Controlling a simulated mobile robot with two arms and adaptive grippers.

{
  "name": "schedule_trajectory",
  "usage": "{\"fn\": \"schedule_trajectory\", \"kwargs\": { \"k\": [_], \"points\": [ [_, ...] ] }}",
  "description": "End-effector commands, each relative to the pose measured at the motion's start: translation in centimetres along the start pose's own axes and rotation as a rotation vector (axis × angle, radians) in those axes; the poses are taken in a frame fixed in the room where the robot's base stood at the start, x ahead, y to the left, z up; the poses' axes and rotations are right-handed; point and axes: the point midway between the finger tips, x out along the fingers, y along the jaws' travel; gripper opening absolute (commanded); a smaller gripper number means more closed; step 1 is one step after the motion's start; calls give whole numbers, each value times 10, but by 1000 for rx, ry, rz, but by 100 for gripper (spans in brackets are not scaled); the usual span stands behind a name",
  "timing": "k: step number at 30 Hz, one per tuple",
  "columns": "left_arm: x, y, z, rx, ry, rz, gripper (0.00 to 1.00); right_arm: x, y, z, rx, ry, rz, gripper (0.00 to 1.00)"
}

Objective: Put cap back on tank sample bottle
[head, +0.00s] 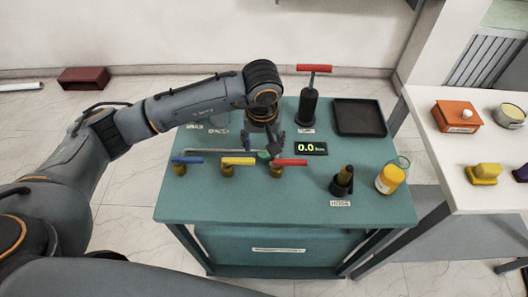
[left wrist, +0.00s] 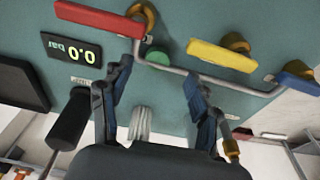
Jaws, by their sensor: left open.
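My left gripper (head: 275,146) points down just above the green piece. In the left wrist view, its open, empty fingers (left wrist: 159,72) are on either side below it. My right gripper is out of view.
Blue (head: 187,160), yellow (head: 238,161) and red (head: 291,162) valve handles line the pipe. A digital display (head: 311,148), a black pump with red handle (head: 309,105), a black tray (head: 359,117) and a hose holder (head: 342,182) surround it. A white table (head: 450,150) stands right.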

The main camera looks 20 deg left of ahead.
Motion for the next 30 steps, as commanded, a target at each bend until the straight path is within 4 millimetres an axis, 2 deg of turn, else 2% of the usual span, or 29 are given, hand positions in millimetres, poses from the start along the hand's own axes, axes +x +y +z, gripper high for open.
{"fn": "schedule_trajectory", "kwargs": {
  "k": [5,10,15,26,30],
  "points": [
    [4,1,-1,-1,-4,0,62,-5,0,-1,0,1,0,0],
    [28,2,-6,-2,-7,-1,62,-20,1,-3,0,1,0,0],
    [48,2,-7,0,-2,0,62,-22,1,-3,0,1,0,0],
    [52,2,-7,0,0,1,62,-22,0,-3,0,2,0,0],
    [52,2,-7,0,0,0,40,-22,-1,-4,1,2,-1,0]
  ]
}}
